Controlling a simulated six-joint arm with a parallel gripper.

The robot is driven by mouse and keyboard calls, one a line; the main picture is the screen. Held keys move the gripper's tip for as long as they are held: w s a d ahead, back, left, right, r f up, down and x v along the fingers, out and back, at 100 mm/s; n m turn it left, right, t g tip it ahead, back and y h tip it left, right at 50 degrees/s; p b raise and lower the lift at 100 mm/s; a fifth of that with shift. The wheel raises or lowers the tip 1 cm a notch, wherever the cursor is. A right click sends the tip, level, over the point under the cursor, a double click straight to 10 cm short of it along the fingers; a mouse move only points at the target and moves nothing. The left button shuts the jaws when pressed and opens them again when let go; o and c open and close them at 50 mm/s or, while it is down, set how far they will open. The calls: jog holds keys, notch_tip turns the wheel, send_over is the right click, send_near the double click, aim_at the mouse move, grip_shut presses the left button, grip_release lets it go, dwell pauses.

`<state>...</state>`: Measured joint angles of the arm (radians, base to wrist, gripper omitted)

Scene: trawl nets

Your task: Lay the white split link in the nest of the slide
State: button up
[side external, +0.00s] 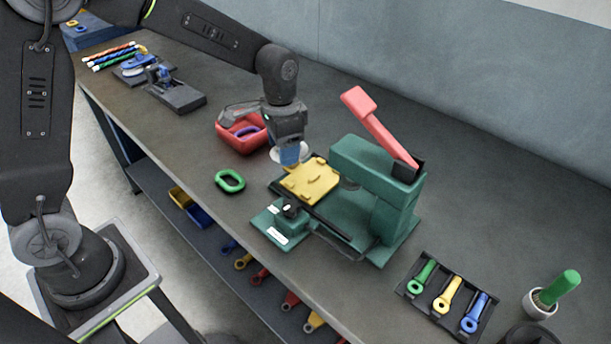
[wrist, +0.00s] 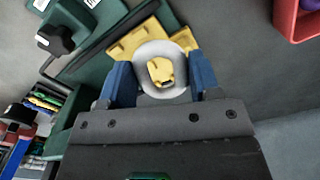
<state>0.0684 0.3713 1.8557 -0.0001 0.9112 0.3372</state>
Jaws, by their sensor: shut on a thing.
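The white split link (wrist: 140,70) is an oval ring held between the blue fingers of my gripper (wrist: 161,80) in the wrist view. In the side view the white link (side external: 303,150) shows in part around my gripper (side external: 289,157), at the far left edge of the yellow slide (side external: 318,178). The yellow slide (wrist: 130,42) also shows behind the link in the wrist view, and a yellow piece appears through the link's opening. The link looks above the slide; the gap is hard to judge. The slide sits on the green press (side external: 375,185).
The press has a raised red lever (side external: 372,120) and a black knob (side external: 291,208). A green link (side external: 230,180) lies left of it. A red bin (side external: 228,140) holds a purple link (side external: 248,131). A tool rack (side external: 412,287) and a brush (side external: 558,287) stand right.

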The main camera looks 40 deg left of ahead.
aim_at(317, 175)
jog(key=m, duration=0.3)
jog(key=w+m, duration=0.1)
jog(key=shift+d+r, duration=0.15)
jog(key=shift+d, duration=0.15)
jog(key=m, duration=0.4)
jog(key=shift+w+d+r, duration=0.1)
jog(key=shift+w+d, duration=0.2)
jog(key=shift+w, duration=0.05)
jog(key=m, duration=0.4)
jog(key=shift+w+d+r+m, duration=0.15)
jog(key=shift+w+d+m, duration=0.15)
jog(key=shift+w, duration=0.05)
jog(key=m, duration=0.4)
jog(key=shift+w+d+r, duration=0.1)
jog(key=shift+w+d, duration=0.2)
jog(key=shift+w, duration=0.05)
jog(key=m, duration=0.4)
jog(key=shift+w+d+r, duration=0.1)
jog(key=shift+w+d, duration=0.25)
jog(key=shift+w+d+f+m, duration=0.3)
jog(key=shift+f+m, duration=0.95)
jog(key=shift+m, duration=0.55)
jog(key=shift+w+d+f+m, duration=0.25)
jog(key=shift+f+m, duration=0.95)
jog(key=shift+m, duration=0.6)
jog(key=shift+w+d+f+m, duration=0.3)
jog(key=shift+f+m, duration=0.95)
jog(key=shift+m, duration=0.55)
jog(key=shift+s, duration=0.1)
